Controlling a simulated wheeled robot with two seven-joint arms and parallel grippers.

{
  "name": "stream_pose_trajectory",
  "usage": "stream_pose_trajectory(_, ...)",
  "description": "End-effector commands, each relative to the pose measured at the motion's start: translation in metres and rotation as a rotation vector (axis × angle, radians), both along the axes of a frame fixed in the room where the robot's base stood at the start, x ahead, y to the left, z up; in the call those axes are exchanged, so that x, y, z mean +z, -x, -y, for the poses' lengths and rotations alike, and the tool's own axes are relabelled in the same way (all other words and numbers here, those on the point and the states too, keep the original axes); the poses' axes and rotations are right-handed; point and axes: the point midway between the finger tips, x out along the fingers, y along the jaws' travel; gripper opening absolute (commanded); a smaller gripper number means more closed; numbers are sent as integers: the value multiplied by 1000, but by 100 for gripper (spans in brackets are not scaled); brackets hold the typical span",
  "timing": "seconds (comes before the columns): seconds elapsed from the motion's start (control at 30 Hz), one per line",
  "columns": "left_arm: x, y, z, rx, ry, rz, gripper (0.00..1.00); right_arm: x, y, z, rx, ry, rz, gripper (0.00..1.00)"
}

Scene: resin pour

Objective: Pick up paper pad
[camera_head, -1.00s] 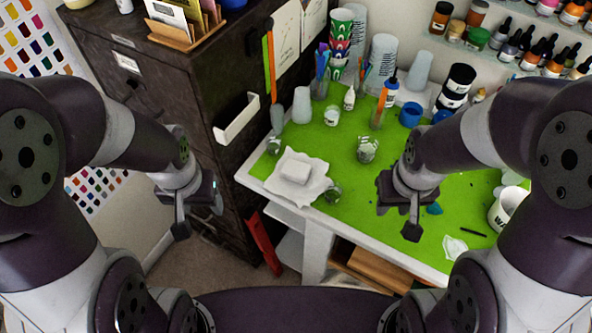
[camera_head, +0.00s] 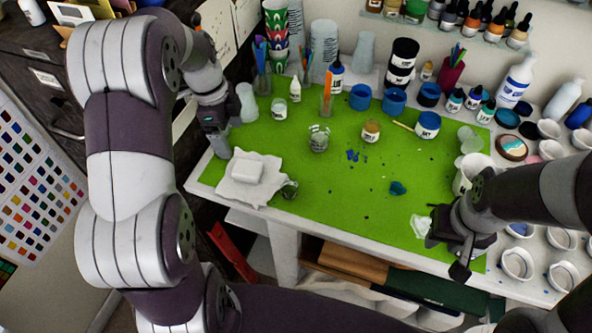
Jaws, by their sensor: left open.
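A white block (camera_head: 247,170), which looks like the paper pad, lies on a crumpled white sheet (camera_head: 235,194) at the left front of the green work mat. I cannot make out separate sheets in it. My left gripper (camera_head: 221,142) points down above the table's left edge, behind the block in the picture and apart from it. It is open and empty. My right gripper (camera_head: 448,254) is over the front right edge of the mat, far from the block. Its fingers look apart, with nothing seen between them.
Another clear cup (camera_head: 318,139) and an amber jar (camera_head: 370,131) stand further back. Tall cups, bottles and blue tubs line the table's rear. A dark cabinet (camera_head: 60,95) stands left. The mat's front middle is mostly clear.

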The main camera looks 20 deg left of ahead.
Motion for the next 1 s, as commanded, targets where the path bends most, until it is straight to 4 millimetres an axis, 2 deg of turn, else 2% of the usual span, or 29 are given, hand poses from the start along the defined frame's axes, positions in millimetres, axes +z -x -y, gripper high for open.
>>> stream_pose_trajectory(0.13, -17, -3, -3, -70, 10, 5, 88, 3, 0, 0, 0, 0, 1, 35)
stream_pose_trajectory(0.3, -54, -4, 3, -71, 9, 7, 88, 10, 0, 0, 0, 0, 1, 35)
stream_pose_trajectory(0.53, -83, -5, 9, -71, 8, 8, 88, 19, 0, 0, 0, 0, 1, 35)
stream_pose_trajectory(0.7, -115, -7, 15, -69, 8, 10, 88, 28, 0, 0, 0, 0, 1, 35)
stream_pose_trajectory(0.8, -124, -7, 16, -68, 7, 11, 88, 29, 0, 0, 0, 0, 1, 35)
stream_pose_trajectory(1.0, -126, -7, 16, -69, 6, 13, 88, 28, 0, 0, 0, 0, 0, 35)
